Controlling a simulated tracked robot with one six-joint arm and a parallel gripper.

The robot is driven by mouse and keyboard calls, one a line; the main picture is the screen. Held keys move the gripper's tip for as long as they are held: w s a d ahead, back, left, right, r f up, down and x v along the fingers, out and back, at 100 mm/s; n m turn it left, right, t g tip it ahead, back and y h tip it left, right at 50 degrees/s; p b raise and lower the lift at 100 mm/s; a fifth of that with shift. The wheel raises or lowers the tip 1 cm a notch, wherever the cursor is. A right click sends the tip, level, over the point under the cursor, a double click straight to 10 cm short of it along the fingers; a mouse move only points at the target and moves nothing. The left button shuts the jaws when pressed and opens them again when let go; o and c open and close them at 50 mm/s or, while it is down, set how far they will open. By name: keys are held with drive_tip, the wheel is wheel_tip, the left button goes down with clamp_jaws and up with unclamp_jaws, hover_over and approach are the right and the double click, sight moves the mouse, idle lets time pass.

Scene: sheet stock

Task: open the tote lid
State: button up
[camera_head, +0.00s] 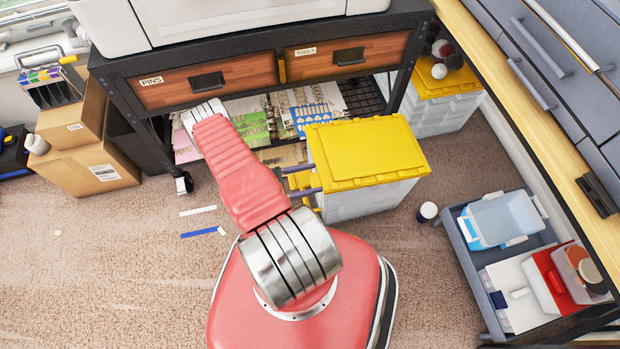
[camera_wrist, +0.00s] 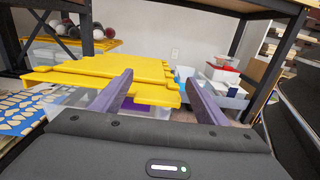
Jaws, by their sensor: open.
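The tote (camera_head: 370,201) is a pale, translucent box on the carpet in front of the workbench. Its yellow lid (camera_head: 366,150) lies flat on top and looks closed. In the wrist view the lid (camera_wrist: 90,73) fills the left and middle, ahead of my gripper. My gripper (camera_head: 312,180) is at the tote's left side, near the lid's edge. Its two purple fingers are apart in the wrist view (camera_wrist: 157,80), with part of the lid's edge showing between them. I cannot tell whether either finger touches the lid. My arm hides part of the floor left of the tote.
A second yellow-lidded tote (camera_head: 444,88) stands behind to the right. A grey drawer (camera_head: 468,255) with containers lies open at right. A small bottle (camera_head: 427,211) stands between. Cardboard boxes (camera_head: 88,160) are at left. The front-left carpet (camera_head: 90,270) is clear.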

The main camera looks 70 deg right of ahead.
drive_tip(key=shift+o, duration=1.1)
drive_tip(key=v, duration=1.4)
drive_tip(key=shift+f, duration=0.15)
